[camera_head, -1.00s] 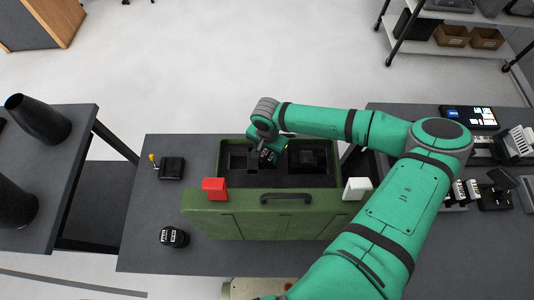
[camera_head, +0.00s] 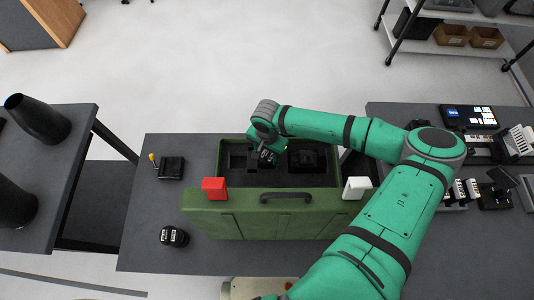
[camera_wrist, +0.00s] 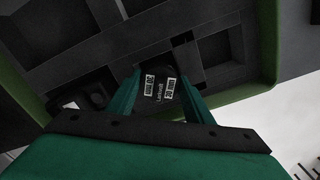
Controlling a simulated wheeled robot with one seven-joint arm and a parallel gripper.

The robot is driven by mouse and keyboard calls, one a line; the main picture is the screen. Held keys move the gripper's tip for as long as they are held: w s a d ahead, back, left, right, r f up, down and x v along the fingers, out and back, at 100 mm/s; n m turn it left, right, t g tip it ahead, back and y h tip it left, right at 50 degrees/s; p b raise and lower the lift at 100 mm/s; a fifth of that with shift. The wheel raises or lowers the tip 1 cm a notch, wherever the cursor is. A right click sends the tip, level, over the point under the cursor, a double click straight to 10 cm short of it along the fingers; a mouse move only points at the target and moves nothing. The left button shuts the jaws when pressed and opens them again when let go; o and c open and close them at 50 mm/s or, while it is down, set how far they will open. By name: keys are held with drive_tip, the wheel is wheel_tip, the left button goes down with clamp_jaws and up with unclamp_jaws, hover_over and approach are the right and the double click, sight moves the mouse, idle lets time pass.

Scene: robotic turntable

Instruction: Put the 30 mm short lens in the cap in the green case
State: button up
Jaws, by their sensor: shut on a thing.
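The green case (camera_head: 222,228) stands open on the dark table, its black insert divided into compartments. My gripper (camera_wrist: 157,98) reaches down into the case; it also shows in the head view (camera_head: 267,157), over the middle of the insert. Its fingers are shut on a dark lens (camera_wrist: 160,88) with white printed labels, too small to read surely. The lens is at a recess in the insert; I cannot tell whether it touches the bottom or sits in a cap. A cap is not clearly distinguishable in either view.
Red (camera_head: 214,188) and white (camera_head: 356,187) blocks sit at the case's front corners, beside its handle (camera_head: 286,197). A small black round object (camera_head: 174,237) and a black device with a yellow knob (camera_head: 171,168) lie left of the case. Another equipment table (camera_head: 400,112) stands right.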

drive_tip(key=shift+f, duration=0.45)
drive_tip(key=o, duration=1.4)
drive_tip(key=shift+c, duration=0.2)
drive_tip(key=shift+r, duration=0.1)
wheel_tip(320, 180, up, 11)
drive_tip(key=shift+f, duration=0.2)
drive_tip(key=shift+d, duration=0.1)
